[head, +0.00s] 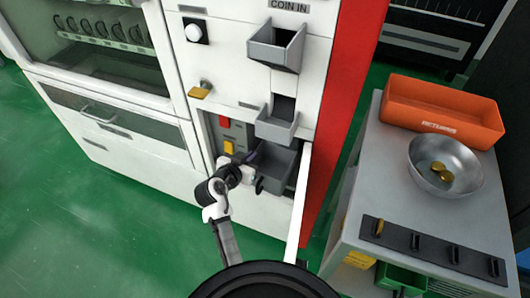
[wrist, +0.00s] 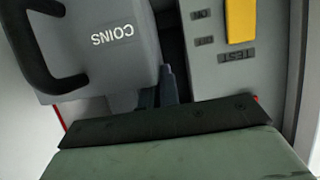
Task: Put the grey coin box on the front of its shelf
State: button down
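The grey coin box (head: 280,163) is in the open lower compartment of the white machine, below the small grey tray. In the wrist view the coin box (wrist: 100,45) fills the upper left, with its COINS label upside down and its black handle at the far left. My gripper (head: 252,160) reaches into the compartment at the left side of the box. In the wrist view its fingers (wrist: 160,92) lie close together next to the box's side, with nothing seen between them. I cannot tell whether they touch the box. The shelf under the box is mostly hidden.
A panel (head: 229,135) with a red and a yellow switch stands left of the box. A white door edge (head: 299,205) bounds the compartment's right. A grey cart (head: 400,205) at the right holds an orange returns bin (head: 440,108) and a metal bowl (head: 462,158) with coins.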

jog(key=w+d, duration=0.2)
jog(key=shift+d, duration=0.3)
jog(key=shift+w+d+r+p, duration=0.15)
jog(key=shift+w+d+p, duration=0.45)
jog(key=shift+w+d, duration=0.25)
notch_tip(320, 180, down, 3)
jog(key=shift+d+r, duration=0.1)
jog(key=shift+f, duration=0.3)
jog(key=c, duration=1.6)
grip_release()
jog(key=shift+c, duration=0.2)
jog(key=shift+s+f, duration=0.1)
jog(key=shift+f, duration=0.2)
jog(key=b+v, duration=0.1)
jog(key=v, duration=1.3)
